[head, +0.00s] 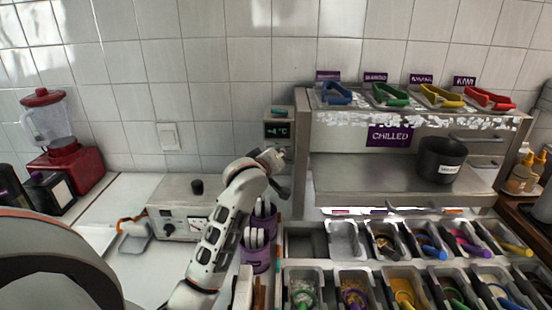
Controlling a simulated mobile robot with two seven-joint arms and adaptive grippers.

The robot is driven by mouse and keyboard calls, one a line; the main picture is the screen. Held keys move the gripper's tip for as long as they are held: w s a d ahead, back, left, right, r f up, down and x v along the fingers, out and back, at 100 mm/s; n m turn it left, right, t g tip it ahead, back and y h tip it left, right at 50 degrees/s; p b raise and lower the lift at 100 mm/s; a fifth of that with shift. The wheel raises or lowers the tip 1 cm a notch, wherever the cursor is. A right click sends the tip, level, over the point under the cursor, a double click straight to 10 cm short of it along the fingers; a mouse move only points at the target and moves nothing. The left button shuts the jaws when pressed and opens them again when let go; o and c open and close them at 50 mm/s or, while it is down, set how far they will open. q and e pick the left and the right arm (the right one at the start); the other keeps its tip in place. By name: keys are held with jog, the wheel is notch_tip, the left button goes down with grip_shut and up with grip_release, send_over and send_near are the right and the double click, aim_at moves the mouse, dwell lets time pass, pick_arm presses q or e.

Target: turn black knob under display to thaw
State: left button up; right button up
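The small display (278,130) reads about -4 °C on a box at the left end of the chilled counter unit. My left arm reaches up from the lower left. Its gripper (277,166) is right below the display, in front of the box. The gripper covers the area under the display, so the black knob there is hidden. I cannot tell whether the gripper touches the knob, or whether its fingers are open or shut. My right gripper is not in view.
A metal box with a dark top knob (197,187) stands left of my arm. Purple cups of utensils (256,256) stand close beside the forearm. A black pot (441,159) sits on the shelf at right. Topping trays (343,240) fill the front right.

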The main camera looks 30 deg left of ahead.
pick_arm(q)
jog(key=shift+d+m+g+y, duration=0.1)
jog(key=shift+m+g+y, duration=0.2)
jog(key=shift+m, duration=0.3)
jog(key=o, duration=1.1)
jog(key=v, duration=1.2)
